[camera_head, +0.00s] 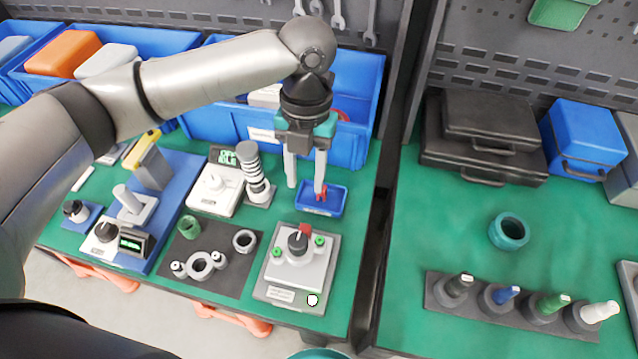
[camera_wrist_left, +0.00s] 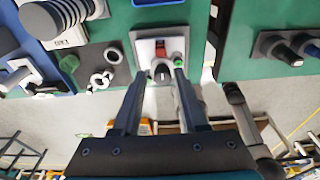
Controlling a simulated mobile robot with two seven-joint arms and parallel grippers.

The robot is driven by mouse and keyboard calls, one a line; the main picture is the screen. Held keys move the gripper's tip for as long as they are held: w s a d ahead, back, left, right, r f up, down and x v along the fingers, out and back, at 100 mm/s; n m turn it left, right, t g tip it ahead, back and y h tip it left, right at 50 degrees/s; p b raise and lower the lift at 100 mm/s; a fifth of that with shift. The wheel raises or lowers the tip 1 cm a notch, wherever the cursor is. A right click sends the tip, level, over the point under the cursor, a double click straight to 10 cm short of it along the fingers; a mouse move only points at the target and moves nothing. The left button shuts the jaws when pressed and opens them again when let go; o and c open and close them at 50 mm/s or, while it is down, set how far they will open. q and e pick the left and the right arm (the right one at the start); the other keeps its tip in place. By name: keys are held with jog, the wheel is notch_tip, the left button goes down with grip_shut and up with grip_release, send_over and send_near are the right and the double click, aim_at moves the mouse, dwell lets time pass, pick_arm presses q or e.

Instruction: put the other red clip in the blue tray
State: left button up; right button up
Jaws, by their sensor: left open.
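My left gripper (camera_head: 306,189) points down over the small blue tray (camera_head: 336,204), its two fingers apart. A small red clip (camera_head: 321,195) shows in the tray, right at the tip of the right-hand finger. I cannot tell whether they touch. A red piece (camera_head: 303,229) sits behind the black knob on the grey test device. It also shows in the left wrist view (camera_wrist_left: 160,48); I cannot tell whether it is a clip. My right gripper is not in view.
The grey test device (camera_head: 265,292) stands in front of the tray. A spring-like post (camera_head: 250,168) is to the left. Large blue bins (camera_head: 355,148) stand behind the gripper. A dark gap separates this green table from the right one, with black cases (camera_head: 485,165).

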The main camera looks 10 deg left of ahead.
aim_at(305, 227)
pick_arm(q)
jog(key=s+f, duration=0.1)
jog(key=f, duration=0.4)
jog(key=f+b, duration=0.1)
jog(key=f, duration=0.4)
jog(key=s+f+b, duration=0.1)
jog(key=f, duration=0.4)
jog(key=shift+s, duration=0.35)
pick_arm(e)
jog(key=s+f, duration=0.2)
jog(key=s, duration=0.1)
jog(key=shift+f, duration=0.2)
pick_arm(q)
jog(key=shift+c, duration=0.3)
jog(key=shift+r, duration=0.1)
grip_shut()
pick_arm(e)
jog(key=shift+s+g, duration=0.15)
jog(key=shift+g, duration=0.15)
